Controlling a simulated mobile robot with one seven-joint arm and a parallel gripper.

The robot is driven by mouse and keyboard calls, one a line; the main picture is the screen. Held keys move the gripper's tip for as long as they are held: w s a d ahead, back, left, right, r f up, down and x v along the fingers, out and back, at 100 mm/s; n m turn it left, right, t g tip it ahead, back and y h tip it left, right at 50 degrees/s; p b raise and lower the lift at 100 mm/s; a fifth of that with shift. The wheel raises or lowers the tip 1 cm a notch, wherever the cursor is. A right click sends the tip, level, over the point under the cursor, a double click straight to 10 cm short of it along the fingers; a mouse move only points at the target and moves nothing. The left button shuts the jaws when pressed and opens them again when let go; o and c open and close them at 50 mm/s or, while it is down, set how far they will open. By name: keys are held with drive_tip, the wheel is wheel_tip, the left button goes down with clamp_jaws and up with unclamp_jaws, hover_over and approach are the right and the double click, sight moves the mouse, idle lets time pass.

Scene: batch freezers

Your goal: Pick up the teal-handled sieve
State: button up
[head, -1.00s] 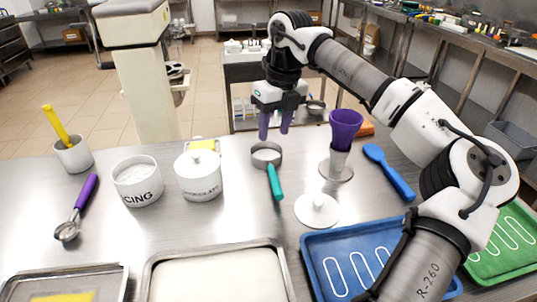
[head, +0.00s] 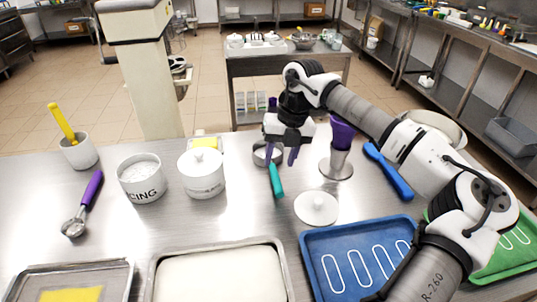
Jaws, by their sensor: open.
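The teal-handled sieve (head: 275,180) lies on the steel table in the head view, its round metal rim (head: 258,155) at the back and its teal handle pointing toward the front. The gripper hides part of the rim. I cannot tell whether the fingers touch the sieve or how high they are above it.
A white lidded pot (head: 202,175) and an icing pot (head: 141,180) stand left of the sieve. A metal stand with a purple cone (head: 342,134) and a blue spoon (head: 388,172) are right. A white lid (head: 317,208) lies in front, near the blue tray (head: 318,238).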

sight(275, 173)
drive_tip(key=f, duration=0.1)
drive_tip(key=f+p, duration=0.1)
drive_tip(key=a+f, duration=0.1)
drive_tip(key=shift+s+f+p, duration=0.25)
drive_tip(key=shift+s+p, duration=0.1)
drive_tip(key=shift+f, duration=0.6)
clamp_jaws()
wheel_tip(275, 173, up, 9)
drive_tip(key=b, duration=0.3)
drive_tip(key=shift+r, duration=0.2)
drive_tip(key=shift+s+a+r, duration=0.1)
drive_tip(key=shift+r, duration=0.15)
drive_tip(key=shift+s, duration=0.15)
